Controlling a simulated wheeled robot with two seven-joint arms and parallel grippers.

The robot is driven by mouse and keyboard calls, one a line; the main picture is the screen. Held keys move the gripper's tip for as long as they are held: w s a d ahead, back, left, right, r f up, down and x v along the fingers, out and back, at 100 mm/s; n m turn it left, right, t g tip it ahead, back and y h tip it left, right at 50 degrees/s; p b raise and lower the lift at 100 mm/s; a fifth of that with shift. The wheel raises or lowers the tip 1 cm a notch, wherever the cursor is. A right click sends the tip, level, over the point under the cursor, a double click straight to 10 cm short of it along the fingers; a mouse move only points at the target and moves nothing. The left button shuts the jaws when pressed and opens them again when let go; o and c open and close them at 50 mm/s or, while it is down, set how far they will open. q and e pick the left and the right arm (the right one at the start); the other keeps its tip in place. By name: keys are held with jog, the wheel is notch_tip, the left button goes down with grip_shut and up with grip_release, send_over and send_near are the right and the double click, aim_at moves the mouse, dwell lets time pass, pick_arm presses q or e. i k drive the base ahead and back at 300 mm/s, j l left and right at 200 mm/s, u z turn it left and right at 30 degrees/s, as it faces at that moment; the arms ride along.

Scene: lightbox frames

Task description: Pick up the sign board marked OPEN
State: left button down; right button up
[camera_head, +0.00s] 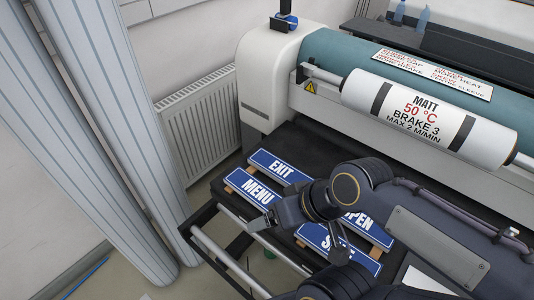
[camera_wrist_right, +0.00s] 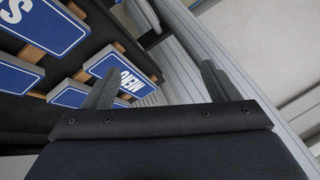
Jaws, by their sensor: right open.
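The blue OPEN sign board (camera_head: 370,229) lies on the dark bed of the machine in the head view, partly covered by my right arm. Its left part is hidden. My right gripper (camera_head: 261,224) is left of it, over the front edge near the MENU board (camera_head: 256,189). In the right wrist view the right gripper (camera_wrist_right: 160,85) is open, with nothing between its fingers. The MENU board (camera_wrist_right: 128,78) shows there behind the left finger. I cannot make out the word OPEN in that view. My left gripper is not in view.
The EXIT board (camera_head: 280,167) lies behind MENU. Another board starting with S (camera_head: 318,236) lies in front of OPEN, partly hidden. Wooden strips show under the boards. A rail (camera_head: 228,260) runs along the front. The laminator roll (camera_head: 425,118) stands behind; a radiator (camera_head: 198,122) is left.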

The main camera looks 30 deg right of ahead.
aim_at(360, 224)
jog(key=z, duration=2.25)
jog(key=j+z, duration=0.25)
jog(key=j, duration=0.65)
jog(key=j+z, duration=0.25)
jog(key=j, duration=0.6)
jog(key=k, duration=0.05)
